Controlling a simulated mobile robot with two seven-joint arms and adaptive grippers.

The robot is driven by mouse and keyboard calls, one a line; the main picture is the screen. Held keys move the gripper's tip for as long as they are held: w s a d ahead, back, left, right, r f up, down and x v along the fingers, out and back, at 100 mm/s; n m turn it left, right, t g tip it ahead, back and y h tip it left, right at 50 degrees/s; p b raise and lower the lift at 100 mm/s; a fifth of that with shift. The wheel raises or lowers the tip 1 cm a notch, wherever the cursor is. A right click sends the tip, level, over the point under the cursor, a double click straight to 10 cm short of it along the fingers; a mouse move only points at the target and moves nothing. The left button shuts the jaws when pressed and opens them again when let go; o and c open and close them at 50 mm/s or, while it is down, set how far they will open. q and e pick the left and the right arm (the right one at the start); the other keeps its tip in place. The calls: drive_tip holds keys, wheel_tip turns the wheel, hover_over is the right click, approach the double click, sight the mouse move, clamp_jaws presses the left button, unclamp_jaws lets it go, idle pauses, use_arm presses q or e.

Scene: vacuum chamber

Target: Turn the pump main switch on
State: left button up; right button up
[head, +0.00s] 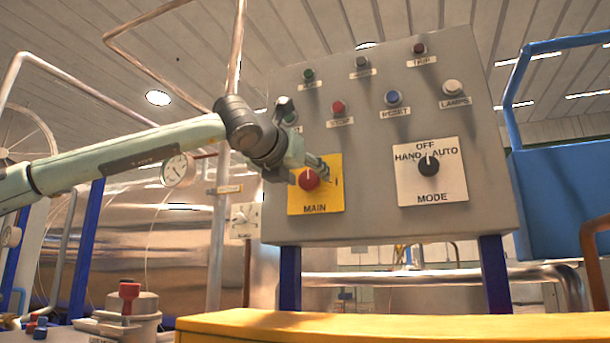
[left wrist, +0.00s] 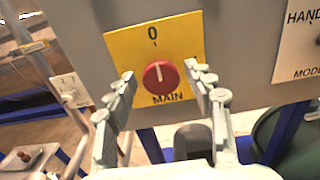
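The pump main switch is a red rotary knob (head: 309,181) on a yellow plate (head: 318,197) marked MAIN, at the lower left of the grey control panel. In the left wrist view the red knob (left wrist: 160,75) sits between my fingers, its pale mark pointing up toward the 0 on the yellow plate (left wrist: 122,45). My left gripper (head: 312,172) is in front of the plate and partly covers it. In the left wrist view my left gripper (left wrist: 158,78) is open, one finger on each side of the knob, with visible gaps. My right gripper is not in view.
The grey panel (head: 400,225) also carries several small buttons and lamps above, and a black MODE knob (head: 429,166) on a white plate to the right. A yellow surface (head: 400,326) lies below. A blue structure (head: 565,190) stands at the right.

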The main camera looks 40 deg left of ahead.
use_arm(q)
drive_tip(key=c, duration=0.9)
drive_tip(key=shift+o, duration=0.2)
